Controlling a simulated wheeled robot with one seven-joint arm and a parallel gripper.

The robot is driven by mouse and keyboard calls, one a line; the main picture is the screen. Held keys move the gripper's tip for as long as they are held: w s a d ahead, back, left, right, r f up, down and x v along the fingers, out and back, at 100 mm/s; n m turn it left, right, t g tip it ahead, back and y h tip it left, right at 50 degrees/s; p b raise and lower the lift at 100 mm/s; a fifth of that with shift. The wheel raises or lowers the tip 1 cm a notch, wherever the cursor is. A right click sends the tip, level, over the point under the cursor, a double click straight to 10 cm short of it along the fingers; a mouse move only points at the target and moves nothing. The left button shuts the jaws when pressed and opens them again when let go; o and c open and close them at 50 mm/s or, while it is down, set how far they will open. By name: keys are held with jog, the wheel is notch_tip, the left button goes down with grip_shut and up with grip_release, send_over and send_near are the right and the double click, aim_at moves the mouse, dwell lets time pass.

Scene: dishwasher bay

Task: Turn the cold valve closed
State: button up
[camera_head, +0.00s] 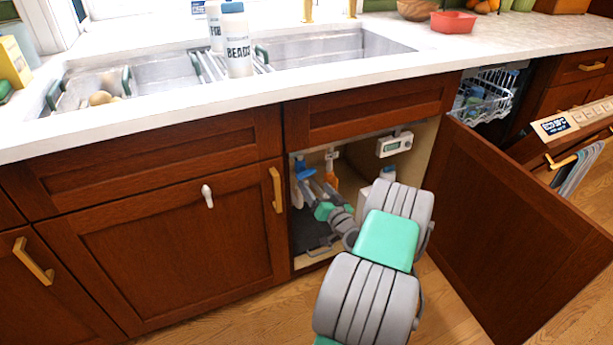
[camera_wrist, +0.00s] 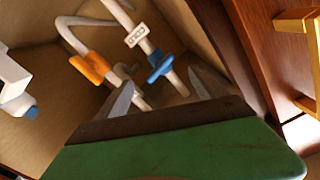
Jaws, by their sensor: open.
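The cold valve shows as a blue handle (camera_wrist: 160,68) on a white pipe in the wrist view, under a small white tag (camera_wrist: 136,36) whose print is too small to read surely. In the head view the blue handle (camera_head: 304,171) is at the left inside the open cabinet. My gripper (camera_wrist: 160,79) is open, with one grey finger on each side of the blue handle's pipe. I cannot tell whether the fingers touch the handle. In the head view my arm reaches into the cabinet, with the gripper (camera_head: 312,190) just below the blue handle.
An orange valve handle (camera_wrist: 91,67) is on the neighbouring pipe, left of the blue one in the wrist view. A white display unit (camera_head: 394,144) hangs at the cabinet's upper right. The open cabinet door (camera_head: 510,215) stands right of my arm. The closed left door (camera_head: 170,250) borders the opening.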

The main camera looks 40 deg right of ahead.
aim_at(308, 176)
jog(key=shift+o, duration=0.6)
jog(key=n, duration=0.3)
jog(key=w+n, duration=0.1)
jog(key=w, duration=0.1)
jog(key=w+d+n+b, duration=0.1)
jog(key=w, duration=0.2)
jog(key=w+d+n, duration=0.1)
jog(key=w+n, duration=0.1)
jog(key=shift+w+d, duration=0.15)
jog(key=shift+w, duration=0.15)
